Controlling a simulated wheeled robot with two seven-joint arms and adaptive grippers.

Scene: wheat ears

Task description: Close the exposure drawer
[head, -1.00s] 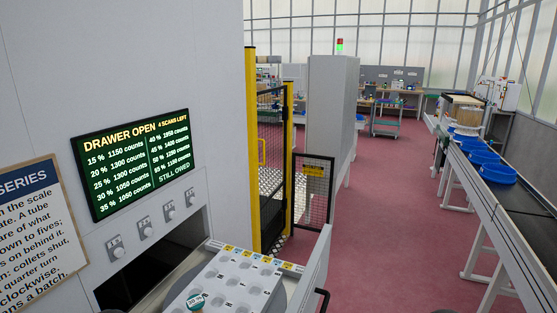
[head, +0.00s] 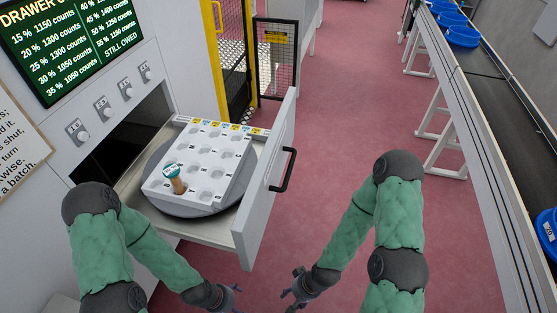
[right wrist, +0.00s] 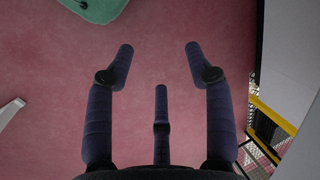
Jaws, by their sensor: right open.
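The exposure drawer (head: 215,233) stands pulled out of the white cabinet in the head view. Its tall front panel (head: 268,180) faces right and carries a dark bar handle (head: 284,170). Inside, a white tray (head: 235,172) with several round wells sits on a grey disc. One tube with a teal cap (head: 172,171) stands in the tray. My right gripper (head: 287,294) is open and empty, below and right of the drawer front, apart from it. It shows open over the floor in the right wrist view (right wrist: 158,60). My left gripper (head: 236,292) is small, below the drawer; its jaws are unclear.
The screen (head: 75,40) has its top cut off; "DRAWER O" shows. Several knobs (head: 103,102) sit above the dark drawer opening (head: 115,145). A yellow-posted fence gate (head: 277,55) stands behind the drawer. A conveyor (head: 490,110) with blue bowls runs at right. Red floor between is clear.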

